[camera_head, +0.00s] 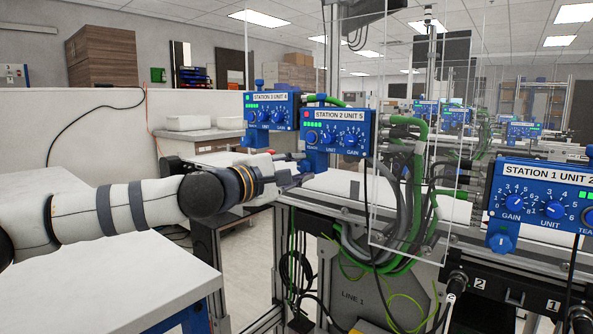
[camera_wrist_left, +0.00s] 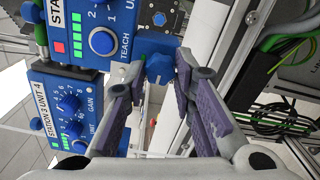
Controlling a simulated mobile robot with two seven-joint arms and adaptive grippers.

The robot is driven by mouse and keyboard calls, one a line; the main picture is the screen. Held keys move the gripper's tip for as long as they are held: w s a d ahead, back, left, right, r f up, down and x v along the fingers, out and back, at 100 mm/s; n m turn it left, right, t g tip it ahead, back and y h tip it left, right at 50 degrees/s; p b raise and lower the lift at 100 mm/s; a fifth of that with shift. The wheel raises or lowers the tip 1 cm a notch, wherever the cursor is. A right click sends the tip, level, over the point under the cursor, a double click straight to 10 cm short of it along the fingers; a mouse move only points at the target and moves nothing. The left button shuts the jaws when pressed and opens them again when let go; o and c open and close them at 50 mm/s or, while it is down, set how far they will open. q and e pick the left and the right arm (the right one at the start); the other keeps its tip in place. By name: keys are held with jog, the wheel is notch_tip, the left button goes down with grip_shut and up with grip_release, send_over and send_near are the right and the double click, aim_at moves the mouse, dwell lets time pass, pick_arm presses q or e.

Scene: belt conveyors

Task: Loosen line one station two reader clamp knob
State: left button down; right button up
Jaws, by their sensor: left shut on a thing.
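The blue station 2 reader, labelled STATION 2 UNIT 5 (camera_head: 339,130), is at the centre of the head view with a red light lit. It also shows at the top of the wrist view (camera_wrist_left: 82,30). Its blue clamp knob (camera_wrist_left: 158,68) is below the reader, between the fingertips in the wrist view. My left gripper (camera_head: 297,170) reaches in from the left, just under the reader. Its two fingers (camera_wrist_left: 160,76) are shut on the knob, one on each side. In the head view the fingers largely hide the knob. My right gripper is out of view.
The station 3 reader (camera_head: 270,110) is close on the left, above my left wrist. The station 1 reader (camera_head: 534,202) is on the right. A clear panel (camera_head: 405,190) and green and grey cables (camera_head: 415,195) stand right of the station 2 reader.

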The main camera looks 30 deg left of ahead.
pick_arm(q)
jog(key=shift+r+n, duration=0.1)
jog(key=shift+n, duration=0.9)
jog(key=c, duration=1.3)
grip_release()
jog(key=shift+c, duration=0.2)
jog(key=s, duration=1.2)
jog(key=shift+a, duration=0.45)
